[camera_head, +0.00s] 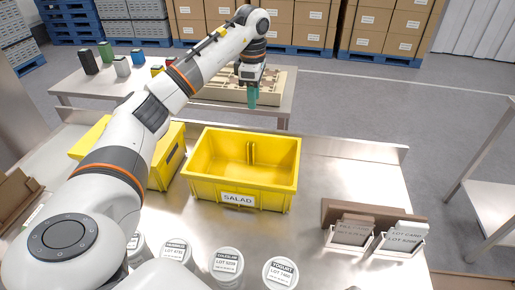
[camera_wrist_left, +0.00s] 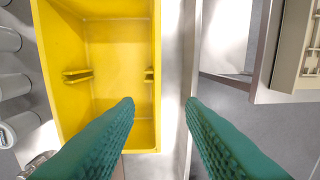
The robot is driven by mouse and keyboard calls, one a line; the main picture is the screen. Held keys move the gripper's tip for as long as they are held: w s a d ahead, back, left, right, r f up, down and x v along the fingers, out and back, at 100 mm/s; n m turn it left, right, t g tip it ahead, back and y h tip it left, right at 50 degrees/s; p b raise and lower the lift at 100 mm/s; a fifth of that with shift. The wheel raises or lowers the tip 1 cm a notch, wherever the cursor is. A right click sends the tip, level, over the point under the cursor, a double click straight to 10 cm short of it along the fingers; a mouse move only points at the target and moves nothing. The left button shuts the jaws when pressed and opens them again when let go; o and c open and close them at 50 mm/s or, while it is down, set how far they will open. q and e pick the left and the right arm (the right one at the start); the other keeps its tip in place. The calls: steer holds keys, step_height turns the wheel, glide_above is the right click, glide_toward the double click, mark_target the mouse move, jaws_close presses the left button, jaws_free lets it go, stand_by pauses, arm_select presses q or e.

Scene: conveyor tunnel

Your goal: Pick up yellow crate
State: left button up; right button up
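A yellow crate (camera_head: 240,195) labelled SALAD stands upright and looks empty on the steel bench, right of my left arm. A second yellow crate (camera_head: 167,172) stands left of it, partly hidden behind my left arm. My left gripper (camera_head: 253,97) hangs beyond the SALAD crate's back edge, apart from it, in front of the far table. In the left wrist view its two green fingers (camera_wrist_left: 159,101) are spread with nothing between them. A yellow crate's inside (camera_wrist_left: 118,48) fills the left of that view, probably the SALAD crate. My right gripper is not in view.
The steel bench (camera_head: 330,178) is clear right of the crate. Several white-lidded jars (camera_head: 280,272) stand in front. A brown holder with cards (camera_head: 350,230) is at right. A far table (camera_head: 110,88) carries small containers and a beige tray (camera_head: 228,93).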

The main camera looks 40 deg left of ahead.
arm_select(q)
steer(key=p, duration=0.1)
glide_above(251, 133)
steer(key=f, duration=0.5)
steer(key=shift+s+d+f, duration=0.1)
steer(key=shift+d, duration=0.3)
steer(key=shift+f, duration=0.4)
steer(key=shift+a+f+p, duration=0.1)
steer(key=shift+f+p, duration=0.35)
steer(key=shift+f, duration=0.15)
steer(key=f+p, duration=0.1)
steer(key=f, duration=0.2)
steer(key=shift+a+f, duration=0.2)
steer(key=shift+f, duration=0.5)
steer(key=shift+f, duration=0.2)
jaws_close()
